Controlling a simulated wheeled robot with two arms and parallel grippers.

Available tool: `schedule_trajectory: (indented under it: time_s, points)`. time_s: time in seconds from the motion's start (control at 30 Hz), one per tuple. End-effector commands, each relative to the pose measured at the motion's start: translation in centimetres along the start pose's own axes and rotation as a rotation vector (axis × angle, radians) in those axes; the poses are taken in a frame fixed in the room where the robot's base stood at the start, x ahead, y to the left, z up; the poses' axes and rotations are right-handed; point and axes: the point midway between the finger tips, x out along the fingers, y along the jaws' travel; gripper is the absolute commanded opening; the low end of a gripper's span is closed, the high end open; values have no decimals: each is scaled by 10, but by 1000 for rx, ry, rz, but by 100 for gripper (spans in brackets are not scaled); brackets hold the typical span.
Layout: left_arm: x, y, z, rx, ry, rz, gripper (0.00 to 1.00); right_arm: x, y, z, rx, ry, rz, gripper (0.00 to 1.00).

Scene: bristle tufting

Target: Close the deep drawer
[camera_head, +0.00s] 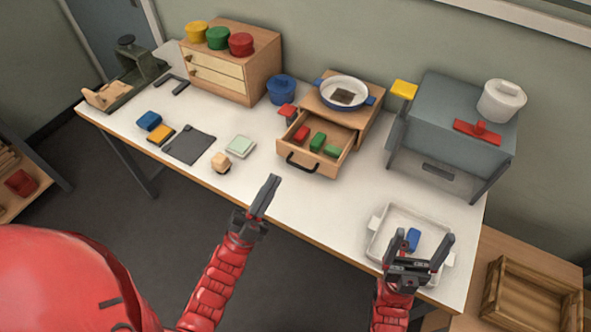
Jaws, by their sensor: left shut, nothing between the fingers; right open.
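The deep drawer (291,166) is a wooden box pulled out of a small wooden cabinet (367,125) at the middle of the table. It has a dark handle on its front and holds a red block (302,133) and green blocks (318,141). My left gripper (273,182) is shut and empty, in front of the drawer, a little below and left of the handle in the picture. It looks apart from the handle. My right gripper (420,243) is open, over the white tray (376,240) at the table's front right.
A blue-rimmed pan (329,96) sits on the cabinet. A red piece (288,111) lies left of the drawer. A grey oven-like box (455,115) stands at right, a two-drawer wooden chest (258,60) at back left.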

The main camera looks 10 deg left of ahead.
Motion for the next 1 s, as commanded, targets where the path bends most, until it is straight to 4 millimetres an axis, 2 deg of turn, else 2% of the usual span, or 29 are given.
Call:
schedule_trajectory:
  time_s: [0.07, 0.2, 0.33, 0.5, 0.67, 0.87, 1.0]
  points:
    - [-6, 22, 31, 141, -154, 181, 0, 4, 0, -1, 0, 0, 0, 86]
    - [-39, 50, 84, 407, -388, 484, 0, 6, 0, -1, 0, 0, 0, 86]
    - [-74, 58, 115, 615, -526, 699, 0, 8, 0, -1, 0, 0, 0, 86]
    - [-100, 58, 130, 758, -602, 837, 0, 9, 0, -2, 0, 0, 0, 86]
    - [-99, 59, 138, 782, -611, 857, 0, 10, 0, -2, 0, 0, 0, 86]
    - [-83, 70, 157, 780, -610, 853, 0, 13, 1, -2, 0, 0, 0, 86]
    - [-68, 81, 177, 778, -611, 852, 0, 20, 1, -3, 0, 0, 0, 86]
